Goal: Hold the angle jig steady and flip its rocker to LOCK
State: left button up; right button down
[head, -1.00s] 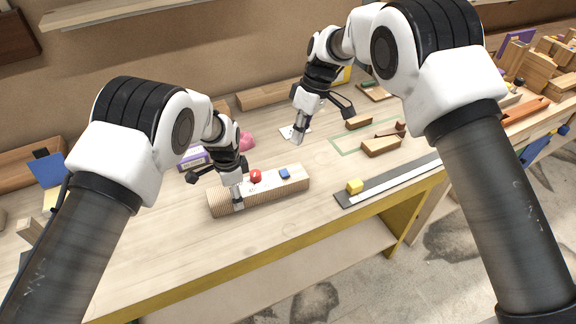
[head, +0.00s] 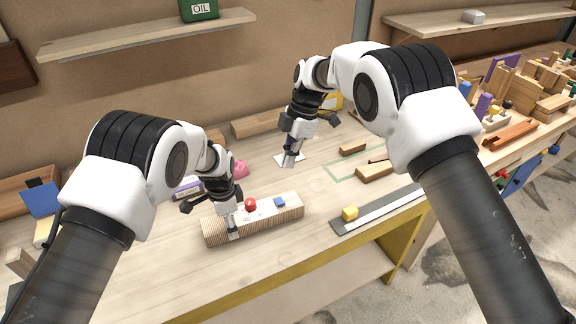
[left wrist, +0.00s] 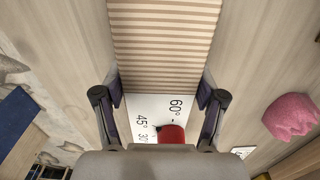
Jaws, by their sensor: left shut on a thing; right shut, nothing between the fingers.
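The angle jig (head: 270,218) is a long block with ribbed wooden sides on the near left part of the bench. Its white top carries a red knob (head: 251,204) and a small blue piece (head: 280,202), perhaps the rocker; its LOCK marking cannot be read. My left gripper (head: 233,233) is shut across the jig's left end. In the left wrist view the ribbed block (left wrist: 165,45) lies between the fingers, with angle numbers and the red knob (left wrist: 171,134) near the palm. My right gripper (head: 289,161) is shut and empty, beyond the jig and apart from it.
A white card (head: 282,157) lies by the right gripper's tip. A pink lump (head: 240,169) is behind the jig. Wooden blocks (head: 374,172) lie farther back. Bare bench lies between jig and right gripper.

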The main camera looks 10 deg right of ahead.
aim_at(281, 203)
jog(key=x, duration=0.7)
jog(key=d+x, duration=0.1)
jog(key=x, duration=0.2)
jog(key=shift+a+f, duration=0.15)
jog(key=shift+f, duration=0.2)
jog(key=shift+s+f, duration=0.1)
jog(key=shift+f, duration=0.5)
jog(key=shift+s+f, duration=0.15)
jog(key=shift+f, duration=0.2)
